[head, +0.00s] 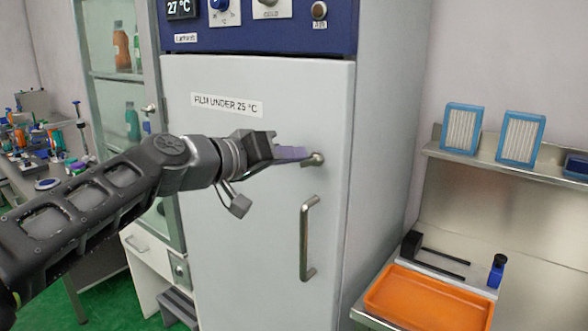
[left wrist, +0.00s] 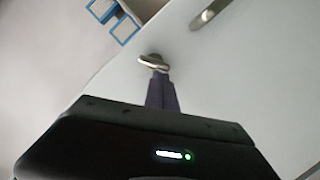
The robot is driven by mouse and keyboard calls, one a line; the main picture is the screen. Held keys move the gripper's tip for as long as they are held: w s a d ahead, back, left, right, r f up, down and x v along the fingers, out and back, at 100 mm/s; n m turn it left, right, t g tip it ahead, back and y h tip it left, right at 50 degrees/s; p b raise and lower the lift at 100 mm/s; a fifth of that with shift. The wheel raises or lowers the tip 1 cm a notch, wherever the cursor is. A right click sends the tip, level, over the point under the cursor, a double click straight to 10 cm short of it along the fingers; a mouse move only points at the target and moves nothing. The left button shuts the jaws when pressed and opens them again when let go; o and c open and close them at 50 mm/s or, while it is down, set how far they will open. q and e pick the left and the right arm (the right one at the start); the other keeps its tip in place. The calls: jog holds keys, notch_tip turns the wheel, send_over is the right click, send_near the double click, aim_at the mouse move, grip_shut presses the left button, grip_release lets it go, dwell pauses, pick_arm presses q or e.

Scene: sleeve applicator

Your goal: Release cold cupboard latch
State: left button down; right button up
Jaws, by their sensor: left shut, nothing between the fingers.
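The cold cupboard (head: 260,220) has a pale grey door, shut, with a label reading "FILM UNDER 25 °C". A small metal latch knob (head: 315,159) sits near the door's right edge, above the vertical bar handle (head: 307,238). My left gripper (head: 303,153) is shut and empty, its purple fingertips right beside the latch. In the left wrist view the latch (left wrist: 153,62) lies just beyond the fingertips; I cannot tell whether they touch. The handle (left wrist: 208,14) shows at the top there. My right gripper is not in view.
A blue control panel (head: 270,38) reading 27 °C tops the cupboard. At right, a steel bench holds an orange tray (head: 425,300) and a blue bottle (head: 497,271), below a shelf with blue-framed filters (head: 520,138). A glass-fronted cabinet (head: 110,75) stands at left.

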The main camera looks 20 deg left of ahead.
pick_arm(q)
notch_tip(320, 180, down, 2)
jog(key=n+b, duration=0.2)
jog(key=n+h+b, duration=0.1)
jog(key=n+b, duration=0.1)
jog(key=b, duration=0.1)
jog(key=shift+w+a+n+h, duration=0.1)
jog(key=shift+a+n+h, duration=0.05)
jog(key=shift+n+h, duration=0.2)
jog(key=n+b, duration=0.1)
jog(key=n, duration=0.1)
jog(key=n+h+b, duration=0.1)
jog(key=b, duration=0.1)
jog(key=shift+f+n+t, duration=0.3)
jog(key=shift+f+n, duration=0.05)
jog(key=shift+f, duration=0.05)
jog(key=shift+b, duration=0.6)
jog(key=shift+d, duration=0.2)
